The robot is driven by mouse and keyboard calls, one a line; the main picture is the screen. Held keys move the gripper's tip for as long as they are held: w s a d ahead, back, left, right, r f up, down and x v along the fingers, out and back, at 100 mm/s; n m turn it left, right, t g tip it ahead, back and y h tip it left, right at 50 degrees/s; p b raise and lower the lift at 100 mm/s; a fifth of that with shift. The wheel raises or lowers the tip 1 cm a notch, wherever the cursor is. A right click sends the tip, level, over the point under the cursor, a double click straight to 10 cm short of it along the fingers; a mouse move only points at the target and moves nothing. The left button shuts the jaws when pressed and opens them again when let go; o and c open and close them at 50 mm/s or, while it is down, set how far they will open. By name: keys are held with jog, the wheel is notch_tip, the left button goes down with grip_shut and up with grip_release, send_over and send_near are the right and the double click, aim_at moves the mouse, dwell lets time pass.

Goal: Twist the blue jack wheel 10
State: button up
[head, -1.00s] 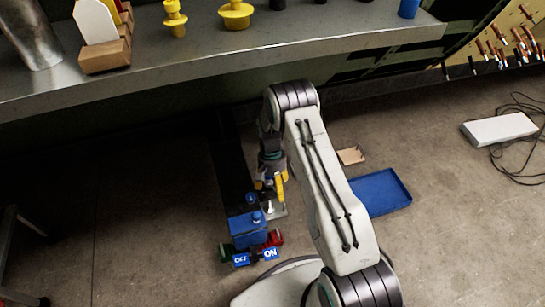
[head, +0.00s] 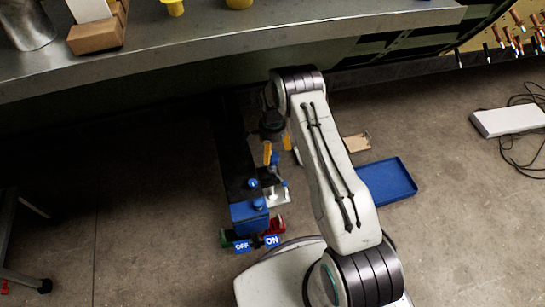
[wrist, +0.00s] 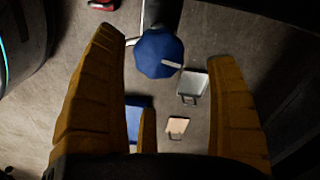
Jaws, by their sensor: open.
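The blue jack wheel (wrist: 153,57) shows in the wrist view as a faceted blue disc with a white mark, on a dark post. It lies near the top of the gap between my yellow fingers, and neither finger visibly touches it. My gripper (wrist: 162,50) is open and empty. In the head view my gripper (head: 277,154) hangs below the bench edge, beside the dark beam. A small blue piece shows by its fingers there, and I cannot tell if it is the same wheel. No number is readable.
A blue box (head: 248,213) with ON and OFF labels and blue knobs stands at the beam's near end. A blue tray (head: 388,181) and a wooden piece (head: 357,143) lie on the floor to the right. The metal bench (head: 200,58) spans the top.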

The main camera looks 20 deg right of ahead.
aim_at(273, 154)
jog(key=shift+f+b, duration=0.6)
jog(key=shift+f, duration=1.55)
jog(key=shift+c, duration=0.2)
jog(key=shift+r, duration=0.1)
jog(key=c, duration=1.1)
jog(key=shift+w+n, duration=0.15)
jog(key=shift+n, duration=0.25)
